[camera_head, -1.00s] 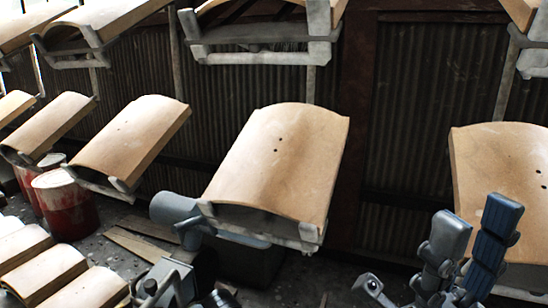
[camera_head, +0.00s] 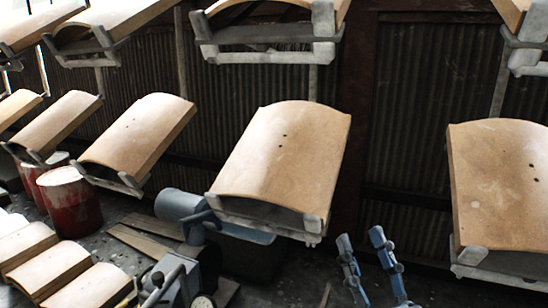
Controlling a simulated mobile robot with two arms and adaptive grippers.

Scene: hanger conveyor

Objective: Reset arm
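My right gripper (camera_head: 361,238) is low at the right of centre, pointing up. Its two blue-grey fingers stand apart with nothing between them. It is in front of the dark wall, between the middle hanging tile and the right hanging tile, apart from both in the picture. Grey and blue-grey mechanical parts (camera_head: 172,280) show at the bottom left of centre. They may belong to my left arm, but I cannot make out its fingers clearly.
Curved tan tiles hang on grey hanger frames, among them a middle one (camera_head: 285,155) and a right one (camera_head: 502,185). More tiles (camera_head: 55,270) lie at the lower left. Red drums (camera_head: 72,210), planks (camera_head: 145,243) and a blue-grey cylinder (camera_head: 178,204) stand or lie on the floor.

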